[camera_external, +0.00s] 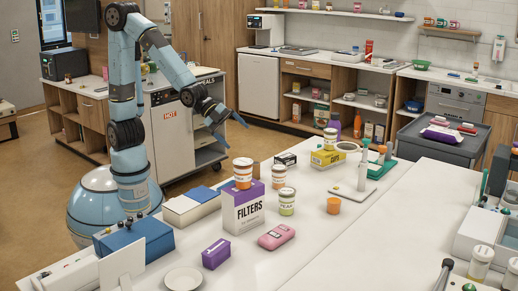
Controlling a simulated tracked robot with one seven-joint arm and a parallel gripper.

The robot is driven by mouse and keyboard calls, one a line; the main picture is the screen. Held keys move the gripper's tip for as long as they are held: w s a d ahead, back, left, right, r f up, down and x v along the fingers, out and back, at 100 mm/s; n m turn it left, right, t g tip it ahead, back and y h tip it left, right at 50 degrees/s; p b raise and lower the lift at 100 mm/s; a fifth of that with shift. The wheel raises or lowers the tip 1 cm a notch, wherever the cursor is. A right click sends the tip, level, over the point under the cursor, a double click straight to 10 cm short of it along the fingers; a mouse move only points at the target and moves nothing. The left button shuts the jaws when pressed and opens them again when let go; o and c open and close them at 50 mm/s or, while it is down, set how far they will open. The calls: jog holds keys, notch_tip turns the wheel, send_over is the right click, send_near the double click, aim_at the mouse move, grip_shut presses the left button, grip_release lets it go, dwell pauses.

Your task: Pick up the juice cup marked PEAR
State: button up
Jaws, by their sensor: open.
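A small white-lidded cup with a green band (287,201) stands upright on the white table, just right of the purple-and-white FILTERS box. Its small label seems to read PEAR. A similar cup with an orange band (278,176) stands close behind it. Another orange-banded cup (243,173) stands on top of the FILTERS box (243,209). A further white-lidded cup (330,139) stands on a yellow box (327,157). My gripper (237,135) is open and empty, raised in the air behind the table, up and left of the green-banded cup and well apart from it.
A pink case (277,237) lies in front of the green-banded cup. A purple box (215,253), a white plate (183,279) and a blue box (134,242) are nearer left.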

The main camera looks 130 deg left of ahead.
jog(key=w+a+f+m+t+y, duration=0.2)
jog(key=w+a+f+m+t, duration=0.1)
jog(key=w+a+f+m, duration=0.45)
jog(key=m+t+h, duration=0.4)
jog(key=m, duration=1.2)
send_near(293, 197)
jog(key=s+a, duration=0.1)
jog(key=s+a+r, duration=0.1)
jog(key=a, duration=0.1)
jog(key=s+a, duration=0.1)
jog(key=s, duration=0.1)
jog(key=shift+a+r, duration=0.2)
jog(key=shift+r, duration=0.15)
jog(key=m+h, duration=0.1)
jog(key=d+f+m+h, duration=0.1)
jog(key=m, duration=0.1)
jog(key=f+m+h, duration=0.1)
jog(key=m, duration=0.1)
jog(key=shift+s+d+h, duration=0.3)
jog(key=shift+d, duration=0.05)
jog(key=w, duration=0.4)
jog(key=w+d, duration=0.1)
jog(key=w, duration=0.4)
jog(key=w+d, duration=0.1)
jog(key=w, duration=0.3)
jog(key=shift+w+d, duration=0.2)
jog(key=shift+w, duration=0.1)
jog(key=c, duration=1.1)
